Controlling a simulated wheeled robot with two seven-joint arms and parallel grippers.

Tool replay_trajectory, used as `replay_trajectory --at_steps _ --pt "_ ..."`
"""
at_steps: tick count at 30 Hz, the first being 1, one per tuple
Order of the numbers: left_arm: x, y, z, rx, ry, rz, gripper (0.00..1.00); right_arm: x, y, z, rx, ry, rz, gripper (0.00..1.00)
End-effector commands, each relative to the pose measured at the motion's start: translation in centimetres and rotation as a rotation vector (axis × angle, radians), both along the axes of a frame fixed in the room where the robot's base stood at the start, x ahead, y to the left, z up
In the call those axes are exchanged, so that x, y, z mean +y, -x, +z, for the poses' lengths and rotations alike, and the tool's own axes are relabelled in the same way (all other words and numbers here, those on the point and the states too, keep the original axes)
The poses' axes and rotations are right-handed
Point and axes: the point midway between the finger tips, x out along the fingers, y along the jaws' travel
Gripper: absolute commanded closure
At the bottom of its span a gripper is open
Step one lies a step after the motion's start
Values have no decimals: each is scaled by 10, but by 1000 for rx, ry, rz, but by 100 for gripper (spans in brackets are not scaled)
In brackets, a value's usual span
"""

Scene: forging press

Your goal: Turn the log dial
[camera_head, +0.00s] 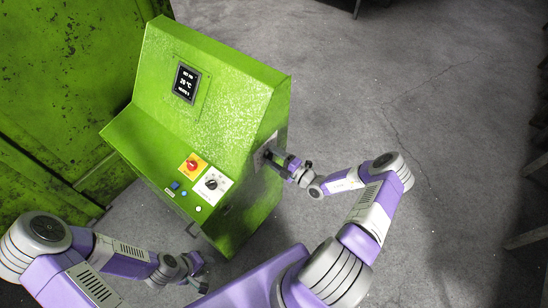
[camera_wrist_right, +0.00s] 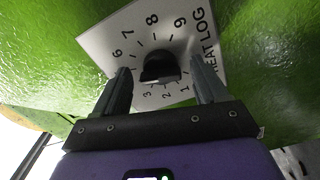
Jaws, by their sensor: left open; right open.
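The log dial (camera_wrist_right: 160,67) is a black knob on a white plate (camera_wrist_right: 113,38) marked with numbers and "HEAT LOG". The plate is on the right side wall of the green console, where it shows edge-on in the head view (camera_head: 262,155). My right gripper (camera_wrist_right: 162,75) is open, with one finger on each side of the knob in the wrist view. I cannot tell whether the fingers touch it. In the head view my right gripper (camera_head: 275,157) is at that side wall. My left gripper (camera_head: 201,270) is open and empty, low in front of the console.
The green console (camera_head: 215,70) has a display (camera_head: 187,83), a red knob on a yellow plate (camera_head: 193,165), a black dial on a white plate (camera_head: 212,184) and small buttons. A large green metal body (camera_head: 60,90) stands at left.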

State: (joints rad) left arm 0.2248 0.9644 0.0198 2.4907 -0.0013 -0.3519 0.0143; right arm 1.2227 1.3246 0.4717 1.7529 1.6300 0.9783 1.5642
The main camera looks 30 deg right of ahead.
Motion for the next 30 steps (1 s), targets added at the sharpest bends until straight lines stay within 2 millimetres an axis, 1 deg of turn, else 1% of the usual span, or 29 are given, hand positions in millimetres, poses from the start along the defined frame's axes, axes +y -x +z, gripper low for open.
replay_trajectory --at_steps 5,8,15,18,22,30 --pt "0 0 0 0 0 0 57 -2 4 0 1 0 -1 28" --pt "0 0 1 0 0 0 57 -7 16 -1 3 1 -1 28" --pt "0 0 3 0 0 0 57 -23 53 0 1 1 -2 28" --pt "0 0 3 0 0 0 57 -27 63 0 1 1 -2 28" --pt "0 0 3 0 0 0 57 -29 70 0 0 0 0 28" --pt "0 0 3 0 0 0 57 -29 70 0 0 0 0 28"
